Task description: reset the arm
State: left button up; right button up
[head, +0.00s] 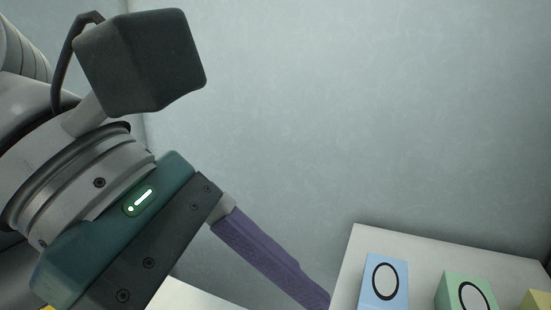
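My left arm comes in from the left, and its gripper (318,298) points down and to the right. One long purple finger shows, and its tip reaches the bottom edge of the head view. A second finger cannot be made out, so the opening is hidden. No object shows at the visible finger. My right gripper is not in view.
A white surface (420,243) at the lower right bears a blue block (384,262) and a green block (455,281), each with an oval mark. A yellow block (538,300) is cut off at the right edge. A pale wall (350,110) fills the background.

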pick_arm(q)
jog(key=d+r+n+t+h+p, duration=0.1)
jog(key=d+r+n+t+h, duration=0.15)
jog(key=r+n+h, duration=0.55)
jog(key=d+r+n+t+h+p, duration=0.2)
jog(key=d+r+n+h, duration=0.15)
jog(key=r, duration=0.85)
jog(key=w+a+r+n+t+y+p, duration=0.1)
jog(key=w+a+n+t+y, duration=0.55)
jog(key=n, duration=0.65)
jog(key=w+a+r+n+t+y+p, duration=0.15)
jog(key=w+a+n+t+y, duration=0.4)
jog(key=n+t, duration=0.55)
jog(key=s+a+f+n+g+y+p, duration=0.1)
jog(key=s+a+f+n+g+y, duration=0.25)
jog(key=a+f+n+y, duration=0.3)
jog(key=s+a+f+n+g+y+p, duration=0.1)
jog(key=s+a+f+n+g+y, duration=0.15)
jog(key=a+f+n+g, duration=0.45)
jog(key=s+d+f+n+g+p, duration=0.1)
jog(key=s+f+n+g, duration=0.55)
jog(key=s+f, duration=0.65)
notch_tip(320, 180, up, 39)
jog(key=s+p, duration=0.2)
jog(key=p, duration=3.6)
jog(key=shift+s+g+h, duration=0.3)
jog(key=shift+h, duration=0.05)
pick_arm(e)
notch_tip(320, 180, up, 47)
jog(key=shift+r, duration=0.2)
